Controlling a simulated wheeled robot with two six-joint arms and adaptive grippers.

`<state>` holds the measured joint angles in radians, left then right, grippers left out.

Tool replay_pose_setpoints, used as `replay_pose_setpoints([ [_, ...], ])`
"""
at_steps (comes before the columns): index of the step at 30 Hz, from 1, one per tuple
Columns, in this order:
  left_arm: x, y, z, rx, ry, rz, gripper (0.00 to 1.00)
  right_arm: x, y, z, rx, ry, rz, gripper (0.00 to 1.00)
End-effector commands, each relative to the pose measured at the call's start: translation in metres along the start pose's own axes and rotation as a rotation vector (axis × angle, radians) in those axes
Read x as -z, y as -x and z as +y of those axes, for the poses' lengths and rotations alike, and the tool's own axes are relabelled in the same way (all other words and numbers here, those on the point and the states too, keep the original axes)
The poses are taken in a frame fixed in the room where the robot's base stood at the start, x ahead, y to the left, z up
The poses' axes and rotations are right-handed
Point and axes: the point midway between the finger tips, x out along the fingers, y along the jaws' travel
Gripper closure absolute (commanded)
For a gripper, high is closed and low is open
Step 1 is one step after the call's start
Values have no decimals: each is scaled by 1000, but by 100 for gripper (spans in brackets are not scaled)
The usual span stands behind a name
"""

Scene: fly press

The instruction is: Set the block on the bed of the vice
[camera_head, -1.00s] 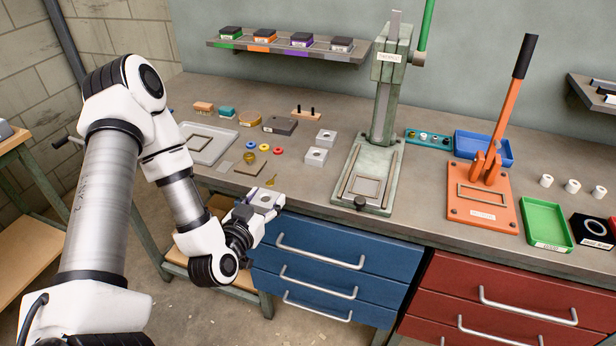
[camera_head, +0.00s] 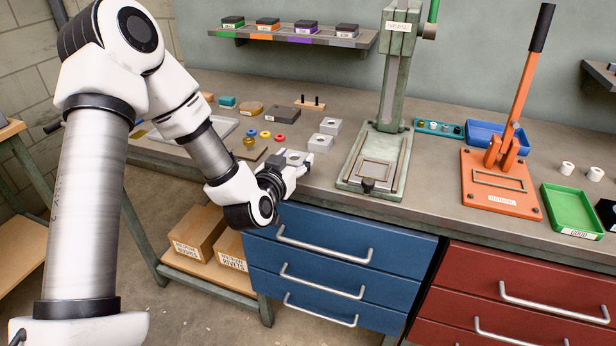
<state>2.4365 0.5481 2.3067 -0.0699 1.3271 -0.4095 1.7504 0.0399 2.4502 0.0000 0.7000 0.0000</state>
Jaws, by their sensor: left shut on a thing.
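My left gripper (camera_head: 297,165) is shut on a grey block (camera_head: 294,157) with a round hole in its top. It holds the block near the front edge of the bench, left of the green press; the fingers partly hide the block. Two similar grey blocks (camera_head: 330,126) (camera_head: 320,143) stand on the bench just beyond it. The green press (camera_head: 396,85) has a flat bed with a raised rectangular frame (camera_head: 375,173) and a dark knob at the front. I cannot clearly make out a vice. My right gripper is out of view.
An orange lever press (camera_head: 500,185), a blue tray (camera_head: 490,138) and a green tray (camera_head: 572,208) stand to the right. Small coloured rings (camera_head: 265,134) and a brown plate lie behind my left gripper. A shelf (camera_head: 290,37) hangs at the back. Blue drawers (camera_head: 335,250) are below.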

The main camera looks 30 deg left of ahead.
Motion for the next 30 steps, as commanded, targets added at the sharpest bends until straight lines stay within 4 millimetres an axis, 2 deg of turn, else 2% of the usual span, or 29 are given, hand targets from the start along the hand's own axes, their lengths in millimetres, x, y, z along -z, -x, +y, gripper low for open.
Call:
replay_pose_setpoints([
  [1, 0, -14, 4, -2, -6, 5, 86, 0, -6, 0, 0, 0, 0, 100],
  [3, 2, -28, 7, -1, -3, 4, 86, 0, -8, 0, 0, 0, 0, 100],
  [10, 4, -57, 14, -1, -1, 3, 86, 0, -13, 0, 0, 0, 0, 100],
  [12, -21, -60, 14, 0, 2, -2, 86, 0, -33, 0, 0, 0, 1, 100],
  [14, -30, -61, 14, -1, 2, -2, 86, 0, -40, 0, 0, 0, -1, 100],
  [21, -26, -60, 14, -1, 1, 0, 86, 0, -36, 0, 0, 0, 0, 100],
  [26, -32, -61, 14, -1, 1, 0, 86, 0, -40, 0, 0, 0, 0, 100],
  [27, -30, -61, 14, -1, 1, -1, 30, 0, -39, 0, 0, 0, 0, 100],
  [28, -30, -61, 14, -1, 1, -1, 19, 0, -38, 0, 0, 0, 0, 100],
  [30, -30, -61, 14, -1, 1, -1, 19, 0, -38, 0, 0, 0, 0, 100],
])
